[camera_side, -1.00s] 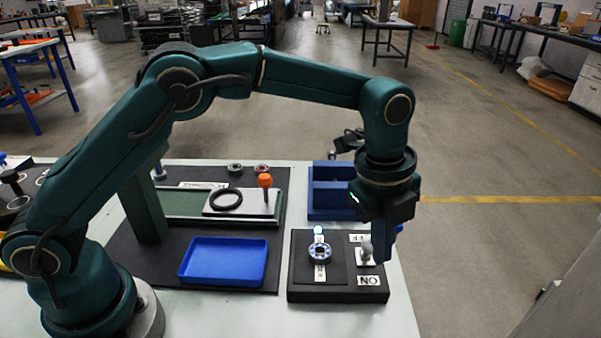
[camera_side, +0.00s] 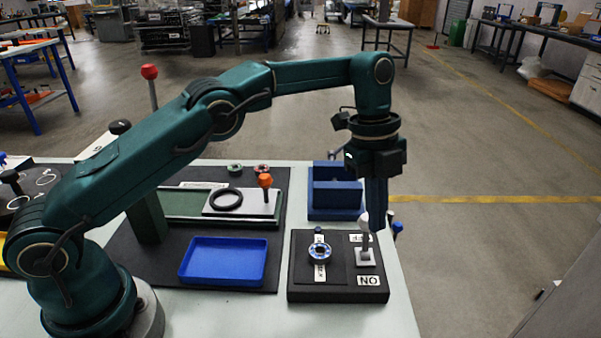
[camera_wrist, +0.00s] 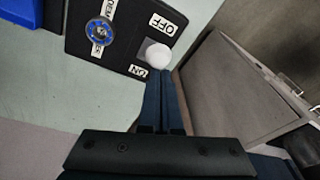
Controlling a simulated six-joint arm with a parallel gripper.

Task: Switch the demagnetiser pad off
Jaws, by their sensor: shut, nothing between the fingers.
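The demagnetiser pad (camera_side: 305,291) is a black box at the front right of the table, with a white OFF label (camera_wrist: 162,24) and a white ON label (camera_side: 368,281). The knob also shows in the wrist view just beyond my fingertips. A blue and silver ring part (camera_side: 320,253) lies on the pad. My gripper (camera_side: 377,229) is shut and empty, pointing down just right of the lever; I cannot tell whether it touches the knob.
An empty blue tray (camera_side: 222,283) lies left of the pad. A blue block fixture (camera_side: 334,213) stands behind it. A light plate (camera_side: 262,208) with a black ring and an orange-knobbed post is further left. The table edge is close on the right.

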